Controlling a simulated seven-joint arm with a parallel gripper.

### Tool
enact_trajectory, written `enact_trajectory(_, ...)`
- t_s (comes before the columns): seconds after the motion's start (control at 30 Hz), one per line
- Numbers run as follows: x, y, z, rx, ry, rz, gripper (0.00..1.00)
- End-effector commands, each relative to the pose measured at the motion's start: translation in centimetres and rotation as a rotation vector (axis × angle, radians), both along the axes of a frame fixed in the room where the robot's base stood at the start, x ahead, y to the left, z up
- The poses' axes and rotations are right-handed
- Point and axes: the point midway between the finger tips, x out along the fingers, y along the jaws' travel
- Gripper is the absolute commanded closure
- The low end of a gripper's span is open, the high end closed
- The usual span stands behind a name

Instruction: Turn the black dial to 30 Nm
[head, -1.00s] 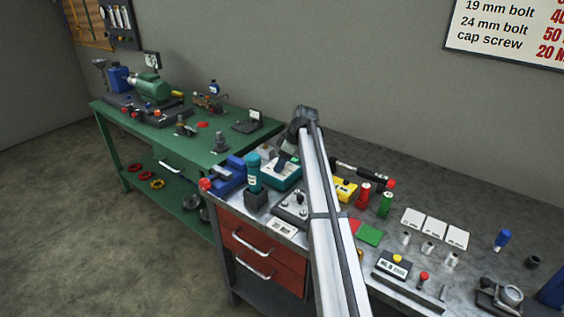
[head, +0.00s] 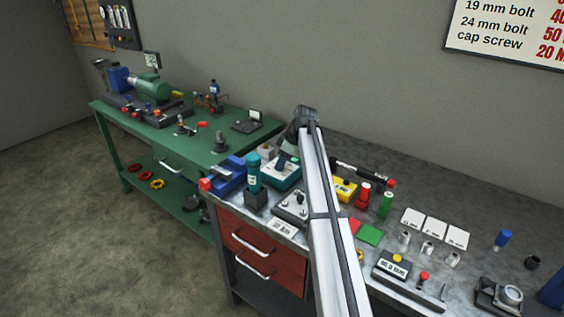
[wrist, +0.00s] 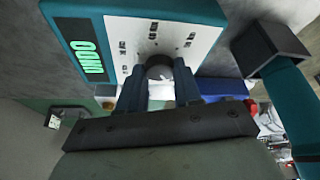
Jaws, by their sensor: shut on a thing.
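The black dial (wrist: 160,68) sits on the white face of a teal device (wrist: 205,11) in the wrist view. Printed marks surround the dial, too small to read. A dark display (wrist: 84,47) with green characters is at the device's left end, seen sideways; I cannot read its value surely. My gripper (wrist: 160,80) is shut on the dial, one finger on each side. In the head view the teal device (head: 278,181) stands on the grey bench, with my gripper (head: 283,163) down at its top and the dial hidden.
A teal-handled tool in a dark holder (head: 256,198) stands close left of the device, with a blue vise (head: 229,178) beyond. A yellow box (head: 344,190) and red and green cylinders are to the right. A wall sign (head: 508,32) lists bolt sizes.

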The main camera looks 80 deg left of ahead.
Motion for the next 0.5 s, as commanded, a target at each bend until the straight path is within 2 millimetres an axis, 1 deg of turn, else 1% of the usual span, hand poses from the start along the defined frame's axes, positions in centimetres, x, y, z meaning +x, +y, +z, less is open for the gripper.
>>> enact_trajectory(0.27,-0.09,-0.24,0.01,0.002,-0.001,-0.140,0.97)
enact_trajectory(0.5,-0.30,-0.41,0.03,0.002,0.000,-0.355,0.97)
